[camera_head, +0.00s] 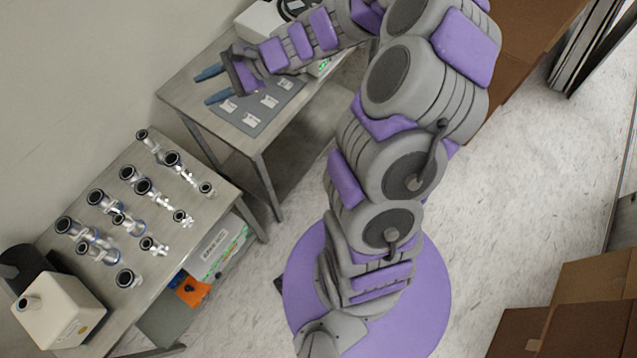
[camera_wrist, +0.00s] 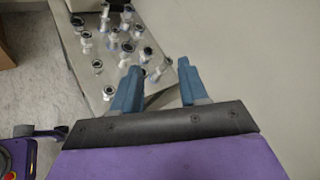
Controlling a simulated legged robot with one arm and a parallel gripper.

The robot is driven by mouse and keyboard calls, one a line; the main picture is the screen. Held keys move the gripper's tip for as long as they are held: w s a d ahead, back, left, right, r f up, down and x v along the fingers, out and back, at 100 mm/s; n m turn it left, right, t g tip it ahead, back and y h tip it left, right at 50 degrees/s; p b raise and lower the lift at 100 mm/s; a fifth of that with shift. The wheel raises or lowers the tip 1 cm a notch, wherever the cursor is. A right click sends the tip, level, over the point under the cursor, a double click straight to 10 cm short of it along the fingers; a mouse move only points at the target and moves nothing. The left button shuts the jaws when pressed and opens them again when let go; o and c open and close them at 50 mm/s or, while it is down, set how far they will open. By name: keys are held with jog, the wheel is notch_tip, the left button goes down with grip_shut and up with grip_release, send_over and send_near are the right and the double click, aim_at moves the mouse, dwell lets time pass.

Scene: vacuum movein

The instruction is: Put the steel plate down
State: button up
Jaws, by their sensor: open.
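A flat grey plate (camera_head: 264,122), the likely steel plate, lies on the far metal table (camera_head: 183,92). Several small pale pieces sit on it. My gripper (camera_head: 211,86) is open and empty, with its two blue fingers apart above the table's left end, left of and above the plate in the picture. I cannot tell its exact height over the table. In the wrist view my gripper (camera_wrist: 158,68) shows nothing between its fingers, and the plate is not seen there.
A nearer metal table (camera_head: 180,243) holds several metal pipe fittings (camera_head: 145,187) and a cream box-shaped device (camera_head: 60,312). Cardboard boxes (camera_head: 590,290) stand at the lower right. A white device (camera_head: 262,22) stands at the far table's back. Floor (camera_head: 500,200) is open right of my arm.

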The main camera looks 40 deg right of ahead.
jog(key=s+a+r+n+g+h, duration=0.25)
jog(key=s+a+n, duration=0.2)
jog(key=s, duration=0.45)
jog(key=s+a+r+n+g+h, duration=0.1)
jog(key=s+a+n+g+h, duration=0.2)
jog(key=s+n, duration=0.45)
jog(key=s+d+n+g+h, duration=0.1)
jog(key=s+d+h, duration=0.2)
jog(key=s+d, duration=0.3)
jog(key=s+d+n+h, duration=0.2)
jog(key=s+d+h, duration=0.2)
jog(key=s, duration=0.7)
jog(key=shift+s+d+g, duration=0.35)
jog(key=shift+d, duration=0.55)
jog(key=shift+c, duration=0.4)
jog(key=shift+w+a, duration=0.1)
jog(key=shift+w, duration=0.05)
